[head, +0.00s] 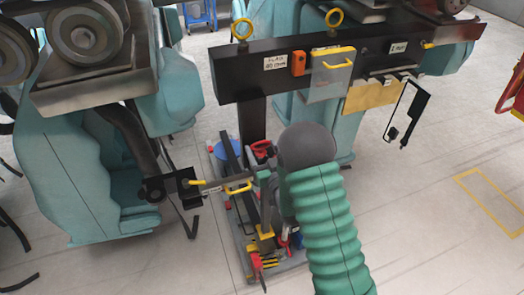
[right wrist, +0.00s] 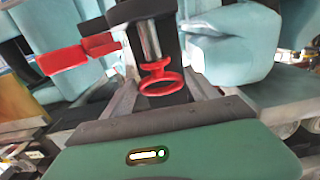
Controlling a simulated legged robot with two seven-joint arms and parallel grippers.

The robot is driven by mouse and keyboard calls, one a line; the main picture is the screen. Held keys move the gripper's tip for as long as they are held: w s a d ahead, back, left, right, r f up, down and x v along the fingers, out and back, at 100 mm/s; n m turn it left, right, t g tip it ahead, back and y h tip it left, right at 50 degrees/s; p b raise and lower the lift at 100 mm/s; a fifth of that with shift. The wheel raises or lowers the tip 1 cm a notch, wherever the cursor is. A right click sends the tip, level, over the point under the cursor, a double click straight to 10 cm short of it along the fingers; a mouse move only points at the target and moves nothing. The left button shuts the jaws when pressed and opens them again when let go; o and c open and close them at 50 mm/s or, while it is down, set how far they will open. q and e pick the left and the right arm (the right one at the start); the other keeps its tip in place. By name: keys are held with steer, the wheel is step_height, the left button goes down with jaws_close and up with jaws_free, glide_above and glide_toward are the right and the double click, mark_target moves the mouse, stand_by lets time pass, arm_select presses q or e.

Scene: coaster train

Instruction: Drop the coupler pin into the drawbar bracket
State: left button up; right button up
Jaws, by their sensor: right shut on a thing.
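The coupler pin (right wrist: 150,42) appears to be the steel shaft with a red ring seen between my right gripper's fingers in the right wrist view. Its red ring also shows in the head view (head: 262,148). My right gripper (head: 266,186) is shut, with the exact contact hidden by its body and the green arm. The black drawbar bracket (head: 182,188) is on the left train car, to the left of the gripper. A grey labelled bar with a yellow handle (head: 238,187) lies between bracket and gripper. I cannot tell whether they touch. My left gripper is not in view.
A tool cart (head: 222,150) with a blue part and several coloured tools stands below the gripper. A black beam (head: 232,82) with yellow rings spans behind. Turquoise cars (head: 75,170) flank the work area. The floor at the right is mostly clear.

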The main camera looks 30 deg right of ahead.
step_height(320, 180, up, 8)
steer(key=p, duration=0.4)
steer(key=shift+p, duration=0.3)
stand_by(0.3)
stand_by(1.1)
